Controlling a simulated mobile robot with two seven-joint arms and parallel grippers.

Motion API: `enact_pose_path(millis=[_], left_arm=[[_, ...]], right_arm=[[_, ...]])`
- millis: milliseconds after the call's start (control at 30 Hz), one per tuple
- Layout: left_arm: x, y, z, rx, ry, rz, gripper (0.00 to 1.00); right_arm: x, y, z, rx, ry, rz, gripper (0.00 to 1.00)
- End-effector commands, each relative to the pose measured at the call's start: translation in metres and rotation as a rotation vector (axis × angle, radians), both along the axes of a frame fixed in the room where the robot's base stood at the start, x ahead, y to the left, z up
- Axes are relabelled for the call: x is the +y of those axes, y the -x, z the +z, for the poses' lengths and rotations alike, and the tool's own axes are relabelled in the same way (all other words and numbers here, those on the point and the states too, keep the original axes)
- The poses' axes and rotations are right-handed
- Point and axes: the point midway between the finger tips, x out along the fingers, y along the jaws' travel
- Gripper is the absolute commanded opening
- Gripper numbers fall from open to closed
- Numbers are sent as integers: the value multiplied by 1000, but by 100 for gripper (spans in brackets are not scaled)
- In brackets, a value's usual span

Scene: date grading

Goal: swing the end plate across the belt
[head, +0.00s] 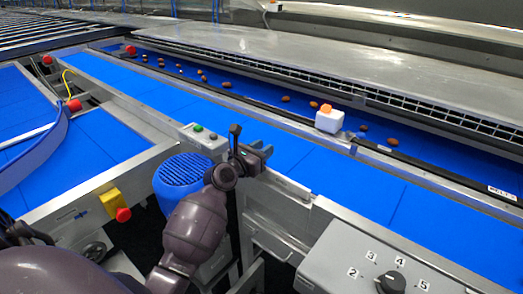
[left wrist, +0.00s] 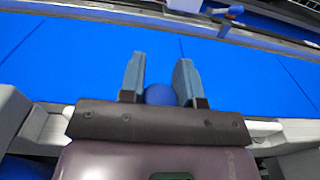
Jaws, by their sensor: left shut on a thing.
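My left gripper (head: 262,152) is at the near edge of the blue belt (head: 350,180), beside the steel side rail. In the left wrist view its two grey-blue fingers (left wrist: 161,80) are shut on a round blue knob (left wrist: 160,95), with the belt beyond. The knob is hidden by the gripper in the head view. I cannot make out the end plate itself or how it joins the knob. My right gripper is not in view.
A white block with an orange top (head: 329,121) stands on the divider rail. Several brown dates (head: 286,99) lie on the far belt. A control box with a numbered dial (head: 391,282) is at the near right. A blue motor (head: 184,172) stands beside my arm.

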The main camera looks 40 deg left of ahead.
Motion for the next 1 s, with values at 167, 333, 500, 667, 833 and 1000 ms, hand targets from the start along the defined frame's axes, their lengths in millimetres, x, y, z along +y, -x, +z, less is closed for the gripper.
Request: enact_pose_path(millis=[167, 333, 500, 667, 833, 1000], left_arm=[[-4, -16, -3, 3, -3, -91, 0], [-10, -31, -4, 4, -1, -183, 0], [-13, -38, -2, 2, 1, -233, 0], [-14, -39, 0, 0, 0, -242, 0], [-14, -39, 0, 0, 0, -242, 0], [-14, -39, 0, 0, 0, -241, 52]], right_arm=[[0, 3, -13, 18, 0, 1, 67], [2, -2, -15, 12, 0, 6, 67], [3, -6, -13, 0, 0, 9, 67], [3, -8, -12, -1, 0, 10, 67], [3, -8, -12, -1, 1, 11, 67], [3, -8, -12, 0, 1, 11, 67]])
